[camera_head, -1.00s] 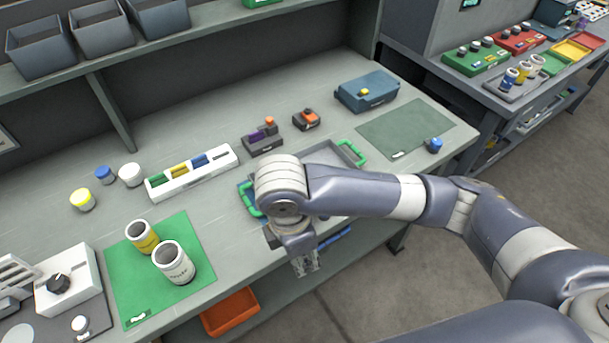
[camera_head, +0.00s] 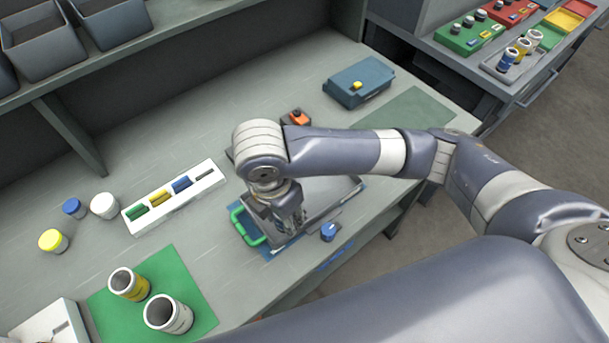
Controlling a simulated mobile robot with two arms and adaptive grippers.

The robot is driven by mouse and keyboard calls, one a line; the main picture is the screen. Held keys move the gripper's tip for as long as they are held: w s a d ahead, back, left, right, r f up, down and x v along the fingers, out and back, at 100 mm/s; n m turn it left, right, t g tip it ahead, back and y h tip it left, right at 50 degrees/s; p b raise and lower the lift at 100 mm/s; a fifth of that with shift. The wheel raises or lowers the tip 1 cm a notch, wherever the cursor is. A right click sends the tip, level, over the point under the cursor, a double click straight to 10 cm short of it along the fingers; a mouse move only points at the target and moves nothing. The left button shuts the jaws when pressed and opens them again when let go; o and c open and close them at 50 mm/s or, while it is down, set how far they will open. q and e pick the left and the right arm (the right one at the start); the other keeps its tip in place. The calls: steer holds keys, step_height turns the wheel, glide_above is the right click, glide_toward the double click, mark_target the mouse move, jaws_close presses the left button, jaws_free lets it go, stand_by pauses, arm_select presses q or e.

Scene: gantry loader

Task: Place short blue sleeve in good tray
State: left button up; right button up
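A tray with green handles (camera_head: 243,226) lies near the bench's front edge; its grey floor (camera_head: 325,193) is partly behind my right arm. My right gripper (camera_head: 284,228) points down over the tray's left part; its fingertips are too small and dark to tell their opening or any held thing. Several short blue pieces show, and I cannot tell which is the named sleeve: a round blue piece (camera_head: 329,232) at the tray's front edge, a blue cylinder (camera_head: 74,208) at the left, and a blue-banded cylinder (camera_head: 510,57) on the far bench. My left gripper is not in view.
A green mat (camera_head: 196,276) holds a yellow sleeve (camera_head: 128,286) and a white sleeve (camera_head: 168,315). A white rack (camera_head: 208,188) with coloured pieces, a blue box (camera_head: 359,84) and a grey-green mat (camera_head: 414,108) lie on the bench. Bins (camera_head: 45,45) stand on the shelf.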

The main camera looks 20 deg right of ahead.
steer(key=p, duration=0.2)
glide_toward(313, 187)
steer(key=shift+s+a+f, duration=0.4)
steer(key=shift+s, duration=0.2)
steer(key=shift+s+a+f, duration=0.4)
steer(key=shift+s, duration=0.2)
steer(key=w+d, duration=0.2)
steer(key=shift+w+d+f, duration=0.1)
steer(key=shift+w+f, duration=0.25)
step_height(313, 187, down, 3)
steer(key=shift+r+p, duration=0.2)
steer(key=shift+p, duration=0.5)
steer(key=shift+f, duration=0.55)
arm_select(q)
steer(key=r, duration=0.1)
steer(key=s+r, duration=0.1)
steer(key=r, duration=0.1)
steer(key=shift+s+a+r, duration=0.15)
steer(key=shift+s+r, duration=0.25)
arm_select(e)
steer(key=o, duration=1.2)
